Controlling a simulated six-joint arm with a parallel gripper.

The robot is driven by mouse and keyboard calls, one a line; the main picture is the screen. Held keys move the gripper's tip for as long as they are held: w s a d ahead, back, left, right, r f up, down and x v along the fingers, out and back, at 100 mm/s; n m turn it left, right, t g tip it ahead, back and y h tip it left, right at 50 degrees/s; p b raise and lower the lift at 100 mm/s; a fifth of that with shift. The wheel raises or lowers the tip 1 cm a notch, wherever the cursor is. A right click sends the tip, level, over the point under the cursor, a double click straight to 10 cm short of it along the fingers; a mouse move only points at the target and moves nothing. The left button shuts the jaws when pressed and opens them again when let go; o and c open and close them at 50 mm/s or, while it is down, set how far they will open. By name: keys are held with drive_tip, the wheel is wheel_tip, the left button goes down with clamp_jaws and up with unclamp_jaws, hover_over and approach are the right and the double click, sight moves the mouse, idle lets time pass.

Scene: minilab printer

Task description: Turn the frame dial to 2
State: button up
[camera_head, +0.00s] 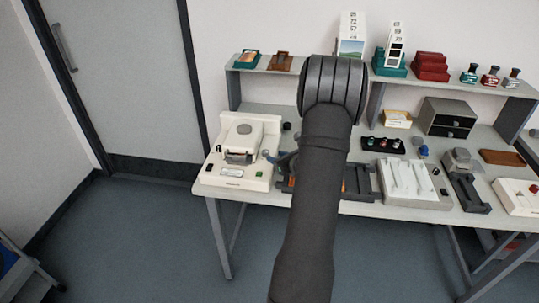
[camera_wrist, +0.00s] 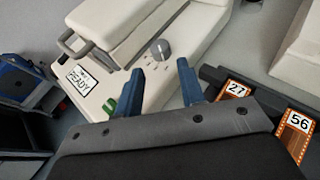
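The frame dial is most likely the round grey knob (camera_wrist: 160,49) with small marks around it, on the cream printer (camera_wrist: 190,40) in the wrist view. Its numbers are too small to read. In the head view my gripper (camera_head: 280,156) is beside the printer's right side, partly hidden by my arm.
A green button (camera_wrist: 109,106) and a label reading READY (camera_wrist: 81,80) are on the printer near the left finger. A dark holder with film frames marked 27 (camera_wrist: 237,90) and 56 (camera_wrist: 298,122) lies right of the gripper.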

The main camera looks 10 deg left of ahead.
sight(268, 154)
drive_tip(key=x, duration=0.5)
drive_tip(key=shift+w+a+f, duration=0.1)
drive_tip(key=shift+w+a, duration=0.2)
drive_tip(key=c, duration=0.7)
